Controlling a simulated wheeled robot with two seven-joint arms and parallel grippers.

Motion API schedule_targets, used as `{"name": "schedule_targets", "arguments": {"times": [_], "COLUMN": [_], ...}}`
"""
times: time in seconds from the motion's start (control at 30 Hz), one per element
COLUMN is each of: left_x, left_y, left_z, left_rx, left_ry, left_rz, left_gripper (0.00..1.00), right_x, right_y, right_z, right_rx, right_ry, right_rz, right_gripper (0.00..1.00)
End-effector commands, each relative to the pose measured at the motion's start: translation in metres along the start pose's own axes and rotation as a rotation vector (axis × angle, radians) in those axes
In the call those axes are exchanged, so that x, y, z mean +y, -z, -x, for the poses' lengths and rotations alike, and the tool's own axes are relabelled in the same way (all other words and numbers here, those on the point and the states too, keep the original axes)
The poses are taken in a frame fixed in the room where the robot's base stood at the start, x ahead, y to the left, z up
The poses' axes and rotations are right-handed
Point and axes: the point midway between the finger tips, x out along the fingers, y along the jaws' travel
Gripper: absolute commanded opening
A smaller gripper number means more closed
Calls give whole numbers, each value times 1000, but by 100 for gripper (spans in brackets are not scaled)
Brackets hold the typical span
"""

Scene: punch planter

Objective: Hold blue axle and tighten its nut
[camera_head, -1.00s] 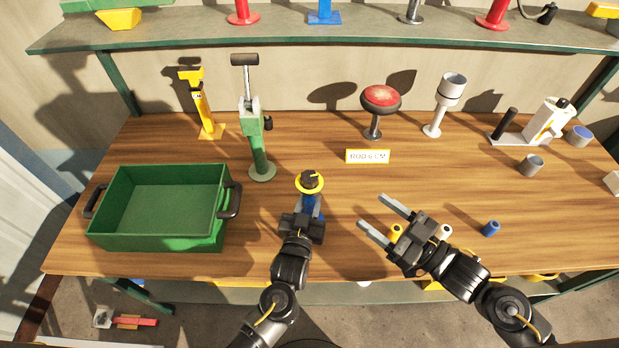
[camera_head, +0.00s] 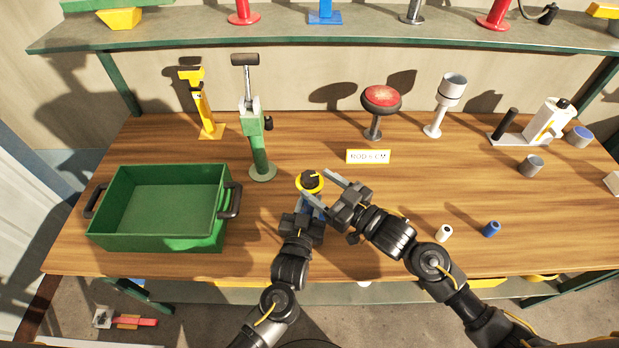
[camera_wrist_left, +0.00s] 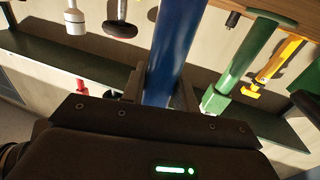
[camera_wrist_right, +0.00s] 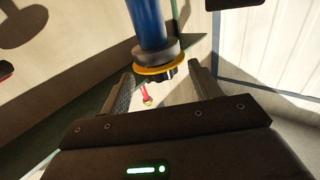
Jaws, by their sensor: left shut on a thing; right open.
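The blue axle (camera_wrist_left: 172,50) stands in the jaws of my left gripper (camera_wrist_left: 160,88), which is shut on it. In the head view the left gripper (camera_head: 304,218) covers most of the axle. A yellow flange with a black knobbed nut (camera_head: 311,178) tops the axle. The nut also shows in the right wrist view (camera_wrist_right: 166,74), below a grey collar and the axle (camera_wrist_right: 147,22). My right gripper (camera_head: 317,185) is open, its fingers reaching in from the right around the nut area. In the right wrist view the nut lies between the finger directions; contact cannot be told.
A green crate (camera_head: 98,222) stands at left. A green stand (camera_head: 260,160) and a yellow stand (camera_head: 203,110) rise behind. A red-topped stool shape (camera_head: 380,100) and a label (camera_head: 368,156) are beyond. White (camera_head: 443,232) and blue (camera_head: 491,228) rollers lie at right.

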Motion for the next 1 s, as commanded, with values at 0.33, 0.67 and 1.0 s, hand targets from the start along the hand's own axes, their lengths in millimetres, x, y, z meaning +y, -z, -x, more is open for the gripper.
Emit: {"name": "schedule_targets", "arguments": {"times": [0.33, 0.67, 1.0], "left_x": [-1, -1, -1], "left_y": [0, 0, 0], "left_z": [0, 0, 0], "left_rx": [1, 1, 1], "left_ry": [2, 2, 2], "left_rz": [0, 0, 0], "left_gripper": [0, 0, 0], "right_x": [0, 0, 0], "right_y": [1, 0, 0], "right_z": [-36, -37, -36], "right_rx": [1, 0, 1], "right_ry": [1, 1, 0], "right_rz": [1, 1, 0], "right_gripper": [63, 58, 18]}}
